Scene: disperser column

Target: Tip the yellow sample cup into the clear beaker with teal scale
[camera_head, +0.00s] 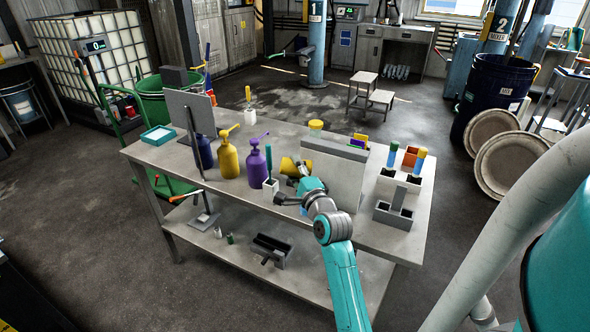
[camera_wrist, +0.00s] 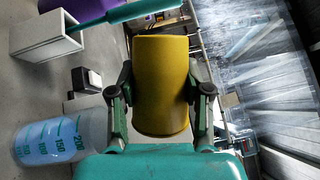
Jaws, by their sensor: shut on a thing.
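My gripper (camera_wrist: 162,103) is shut on the yellow sample cup (camera_wrist: 162,75), one finger on each side of it. In the head view the yellow cup (camera_head: 289,166) is held above the bench, tipped well over on its side. The clear beaker with teal scale (camera_wrist: 60,138) is in the lower left of the wrist view, apart from the cup. The wrist picture is rolled, so the beaker shows sideways. It has a pale blue tint in its lower part.
A white pen box (camera_head: 270,188) stands close to the cup, with a purple pump bottle (camera_head: 256,168) and a yellow pump bottle (camera_head: 228,160) beyond it on the left. A grey panel (camera_head: 335,180) stands right of the cup. Dark-slotted holders (camera_head: 394,214) are at the bench's right end.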

